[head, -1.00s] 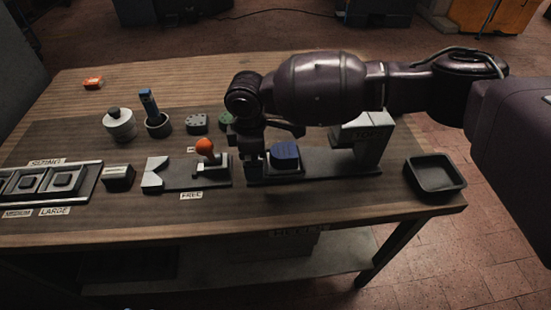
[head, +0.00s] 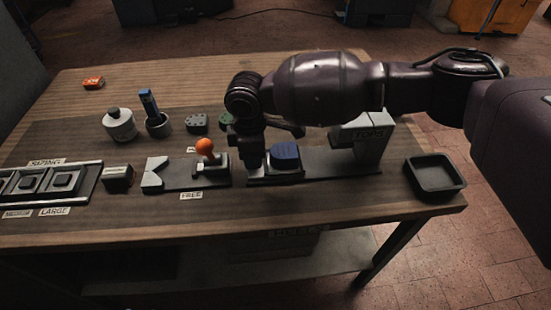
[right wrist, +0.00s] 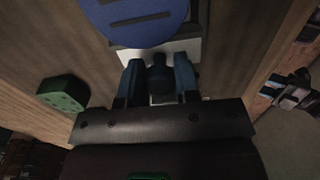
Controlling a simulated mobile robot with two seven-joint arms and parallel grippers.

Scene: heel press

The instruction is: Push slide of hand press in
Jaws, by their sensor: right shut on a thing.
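The hand press has a grey upright (head: 368,142) at its right end and a long dark base (head: 335,162). A blue block (head: 286,151) sits on the slide at the left part of the base, clear of the upright. The block also shows in the right wrist view (right wrist: 140,20), over a pale plate. My right gripper (head: 254,160) is low at the slide's left end, beside the block. In the right wrist view, its blue-grey fingers (right wrist: 158,78) are shut on a dark round knob (right wrist: 158,74). My arm hides part of the press. My left gripper is out of view.
A fixture with an orange ball-topped lever (head: 205,147) stands left of the press. An empty black tray (head: 436,188) lies at the table's right edge. A white pot, a cup with a blue tool and green blocks (right wrist: 64,93) stand behind.

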